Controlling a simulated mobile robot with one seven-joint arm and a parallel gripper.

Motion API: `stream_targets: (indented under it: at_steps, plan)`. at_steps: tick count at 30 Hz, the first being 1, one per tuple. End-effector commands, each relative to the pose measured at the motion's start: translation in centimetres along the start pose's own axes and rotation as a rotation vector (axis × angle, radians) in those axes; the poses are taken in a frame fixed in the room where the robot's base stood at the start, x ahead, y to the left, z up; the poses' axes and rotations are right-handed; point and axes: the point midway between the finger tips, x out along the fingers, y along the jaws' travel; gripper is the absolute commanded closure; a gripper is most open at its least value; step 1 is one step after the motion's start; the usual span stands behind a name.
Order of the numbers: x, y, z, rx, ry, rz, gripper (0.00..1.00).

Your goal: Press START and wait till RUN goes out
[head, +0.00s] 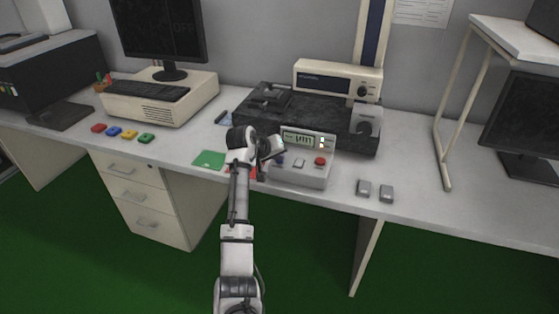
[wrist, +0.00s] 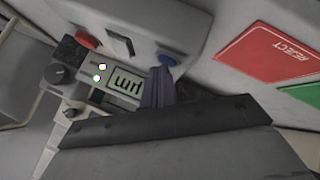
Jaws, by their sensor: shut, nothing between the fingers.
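The control box (head: 303,176) stands near the desk's front edge, with a display (head: 298,141) and two small bright lamps (head: 322,143) beside it. Its face carries a red button (wrist: 87,38), a white button (wrist: 121,44) and a blue button (wrist: 166,60). I cannot read button or lamp labels, so I cannot tell which is START or RUN. Both lamps (wrist: 100,72) look lit in the wrist view. My gripper (wrist: 158,72) is shut and empty, its tips right by the blue button; I cannot tell whether they touch it. In the head view, my gripper (head: 274,153) partly covers the box's left end.
A red REJECT pad (wrist: 268,53) and a green pad (head: 209,159) lie left of the box in the head view. Behind it is a dark slab (head: 300,116) with instruments. A monitor (head: 158,30) stands back left.

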Motion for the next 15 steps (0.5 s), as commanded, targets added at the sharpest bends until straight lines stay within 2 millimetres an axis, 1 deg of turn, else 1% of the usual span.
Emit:
stream_targets:
  at_steps: [9, 15]
  plan:
    - [0.10, -0.06, 0.10, -0.001, -0.002, -0.001, 1.00]
    - [-0.44, 0.35, -0.29, -0.001, -0.002, -0.001, 1.00]
